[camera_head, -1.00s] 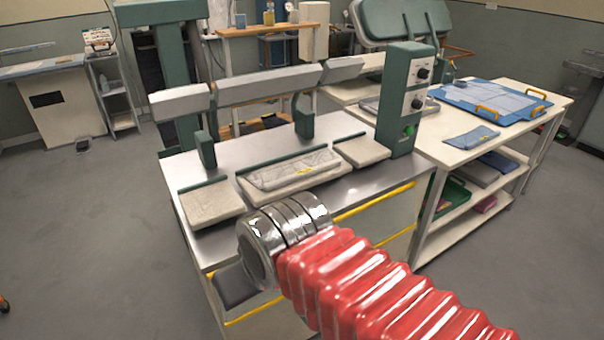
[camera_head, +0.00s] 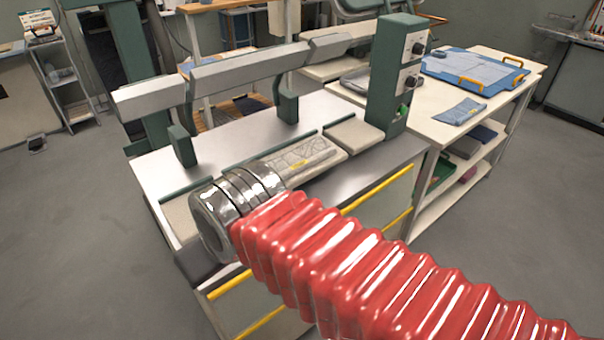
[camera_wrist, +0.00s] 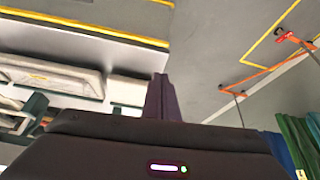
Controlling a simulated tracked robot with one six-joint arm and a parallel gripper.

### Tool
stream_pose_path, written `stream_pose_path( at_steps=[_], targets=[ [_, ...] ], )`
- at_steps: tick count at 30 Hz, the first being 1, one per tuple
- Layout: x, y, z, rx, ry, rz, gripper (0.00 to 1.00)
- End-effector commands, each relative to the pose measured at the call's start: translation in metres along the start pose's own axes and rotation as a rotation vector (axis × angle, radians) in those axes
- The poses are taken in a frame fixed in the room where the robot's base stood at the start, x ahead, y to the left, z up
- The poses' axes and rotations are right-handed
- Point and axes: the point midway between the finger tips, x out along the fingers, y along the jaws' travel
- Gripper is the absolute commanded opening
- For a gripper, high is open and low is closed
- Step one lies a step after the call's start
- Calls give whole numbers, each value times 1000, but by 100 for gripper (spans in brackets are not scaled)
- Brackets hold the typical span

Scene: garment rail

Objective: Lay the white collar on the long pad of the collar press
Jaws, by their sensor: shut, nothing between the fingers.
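The white collar (camera_head: 300,158) lies flat along the long pad (camera_head: 334,157) of the collar press, a small yellow mark on it. My arm hides its left end in the head view. In the wrist view, the long pad (camera_wrist: 98,84) and the pale collar (camera_wrist: 45,78) show at the left. My gripper (camera_wrist: 161,78) is shut and empty, its dark fingers together, apart from the collar. In the head view the fingers cannot be made out behind my arm.
The press's grey upper bars (camera_head: 235,70) stand raised above the pads. A short pad (camera_head: 353,135) lies to the right, beside a green control post (camera_head: 398,75). A white table (camera_head: 490,100) with a blue tray (camera_head: 470,70) stands further right.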

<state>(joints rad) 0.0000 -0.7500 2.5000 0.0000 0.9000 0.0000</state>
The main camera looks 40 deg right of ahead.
Motion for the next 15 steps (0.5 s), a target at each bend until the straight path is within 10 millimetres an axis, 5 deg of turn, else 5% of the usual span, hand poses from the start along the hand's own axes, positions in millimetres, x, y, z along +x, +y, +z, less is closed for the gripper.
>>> stream_pose_path(
  at_steps=[15],
  targets=[
    [15, -1, 11, 120, -88, -33, 0]
  ],
)
